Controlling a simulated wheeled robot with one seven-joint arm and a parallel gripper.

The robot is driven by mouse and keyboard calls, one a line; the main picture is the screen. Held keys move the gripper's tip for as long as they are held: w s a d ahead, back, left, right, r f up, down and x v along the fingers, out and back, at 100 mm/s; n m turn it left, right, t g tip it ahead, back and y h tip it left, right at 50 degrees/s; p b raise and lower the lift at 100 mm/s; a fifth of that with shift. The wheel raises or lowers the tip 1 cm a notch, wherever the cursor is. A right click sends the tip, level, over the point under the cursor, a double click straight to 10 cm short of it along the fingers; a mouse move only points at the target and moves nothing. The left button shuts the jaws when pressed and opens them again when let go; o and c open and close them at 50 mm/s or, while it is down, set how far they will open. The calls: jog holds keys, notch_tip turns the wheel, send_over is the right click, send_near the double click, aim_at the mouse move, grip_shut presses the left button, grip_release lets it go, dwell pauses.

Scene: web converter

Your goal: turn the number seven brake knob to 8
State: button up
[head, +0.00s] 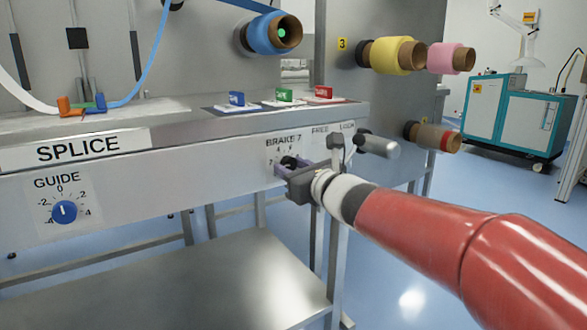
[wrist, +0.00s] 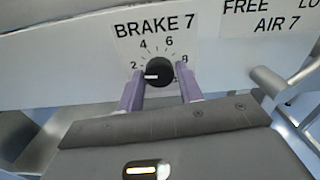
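The number seven brake knob (wrist: 159,72) is a round black knob with a white pointer mark, on a white dial plate (wrist: 130,50) marked BRAKE 7. In the wrist view the mark points left, a little below the 2. The 8 is at the right of the dial. My gripper (wrist: 160,90) has its two purple fingers apart, one at each lower side of the knob. I cannot tell whether they touch it. In the head view my gripper (head: 283,167) is at the panel front and partly hides the knob (head: 289,162).
Right of the dial is the AIR 7 label (wrist: 278,24) with a grey lever handle (head: 378,145) sticking out. A blue guide knob (head: 64,212) is at the left of the panel. A metal shelf (head: 200,280) is below.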

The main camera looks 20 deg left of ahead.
jog(key=c, duration=0.6)
jog(key=shift+o, duration=0.2)
